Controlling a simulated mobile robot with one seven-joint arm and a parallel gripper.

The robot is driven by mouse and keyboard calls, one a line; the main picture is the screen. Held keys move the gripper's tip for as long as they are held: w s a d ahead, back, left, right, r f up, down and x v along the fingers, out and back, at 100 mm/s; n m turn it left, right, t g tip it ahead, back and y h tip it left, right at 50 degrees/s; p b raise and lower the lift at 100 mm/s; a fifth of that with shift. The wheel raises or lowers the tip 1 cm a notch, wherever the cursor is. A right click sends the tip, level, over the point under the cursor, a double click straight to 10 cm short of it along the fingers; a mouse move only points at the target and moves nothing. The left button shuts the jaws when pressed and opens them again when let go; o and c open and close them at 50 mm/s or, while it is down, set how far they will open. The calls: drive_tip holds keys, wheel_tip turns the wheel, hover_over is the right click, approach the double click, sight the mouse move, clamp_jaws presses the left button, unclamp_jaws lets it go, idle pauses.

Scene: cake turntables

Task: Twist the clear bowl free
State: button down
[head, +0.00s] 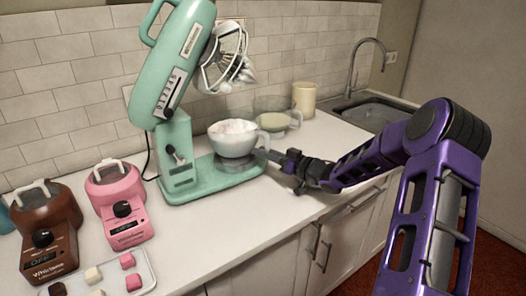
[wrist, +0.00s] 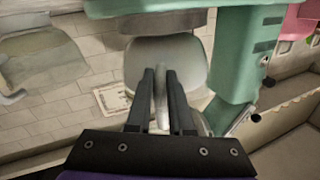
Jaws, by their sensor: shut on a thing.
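The clear bowl (head: 232,142) sits upright on the base of the mint-green stand mixer (head: 180,80), with pale pink-white contents. Its handle points right. The mixer head is tilted up, with the whisk clear of the bowl. My gripper (head: 262,153) reaches in from the right and is shut on the bowl's handle. In the wrist view the two dark fingers (wrist: 161,85) stand on either side of the handle, with the bowl (wrist: 165,52) just beyond. The join between bowl and base is too small to make out.
A second glass bowl (head: 277,118) and a cream canister (head: 304,99) stand behind, near the sink (head: 375,112). Pink (head: 120,210) and brown (head: 48,235) small machines and a tray of cubes (head: 145,278) are at left. The counter front is clear.

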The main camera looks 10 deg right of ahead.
idle(0.3)
drive_tip(key=shift+w+d+r, duration=0.1)
drive_tip(key=shift+w+r, duration=0.05)
drive_tip(key=shift+w, duration=0.05)
drive_tip(key=shift+w+d+n+g+y+p, duration=0.35)
drive_tip(key=shift+n+g+y+p, duration=0.15)
drive_tip(key=shift+n+g+y, duration=0.25)
drive_tip(key=c, duration=0.7)
unclamp_jaws()
drive_tip(key=shift+c, duration=0.2)
